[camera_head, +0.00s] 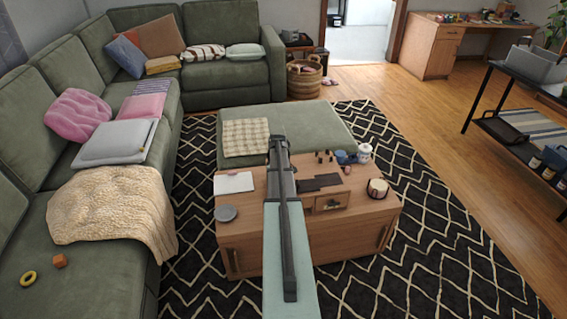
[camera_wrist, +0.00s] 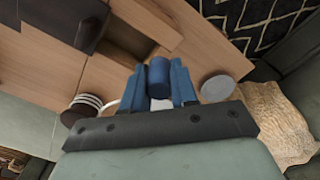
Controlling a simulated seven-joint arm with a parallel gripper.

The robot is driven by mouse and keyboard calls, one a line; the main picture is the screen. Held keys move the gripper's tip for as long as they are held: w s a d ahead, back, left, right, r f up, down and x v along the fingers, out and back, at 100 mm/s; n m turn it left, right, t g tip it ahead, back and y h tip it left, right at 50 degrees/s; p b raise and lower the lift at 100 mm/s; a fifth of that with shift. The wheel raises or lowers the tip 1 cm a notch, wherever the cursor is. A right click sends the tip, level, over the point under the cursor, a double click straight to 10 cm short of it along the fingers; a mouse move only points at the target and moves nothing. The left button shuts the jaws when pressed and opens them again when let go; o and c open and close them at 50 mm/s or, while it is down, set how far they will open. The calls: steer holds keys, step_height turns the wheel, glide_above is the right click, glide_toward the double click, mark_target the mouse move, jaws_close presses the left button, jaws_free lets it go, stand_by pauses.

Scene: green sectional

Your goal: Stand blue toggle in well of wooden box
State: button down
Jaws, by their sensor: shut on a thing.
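My gripper (camera_wrist: 158,82) is shut on the blue toggle (camera_wrist: 160,76), a short blue cylinder between its two blue fingers in the wrist view. In the head view my gripper (camera_head: 278,143) reaches over the low wooden table, and the toggle cannot be made out there. The wooden box (camera_head: 331,202) sits on the table to the right of my arm, with dark panels around its top.
On the table (camera_head: 240,247) are a white pad (camera_head: 233,183), a grey disc (camera_head: 225,213), a striped round container (camera_head: 377,188), a blue cup (camera_head: 341,157) and a white jar (camera_head: 365,151). A green ottoman (camera_head: 310,125) stands behind; a green sofa (camera_head: 90,280) is left.

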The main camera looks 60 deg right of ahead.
steer(key=shift+s+d, duration=0.25)
steer(key=shift+d, duration=0.6)
steer(key=shift+s+d, duration=0.2)
steer(key=shift+d, duration=0.65)
steer(key=shift+s+d, duration=0.25)
steer(key=shift+d, duration=0.6)
steer(key=m, duration=0.9)
steer(key=shift+f, duration=0.15)
steer(key=shift+f, duration=1.75)
steer(key=shift+f, duration=2.75)
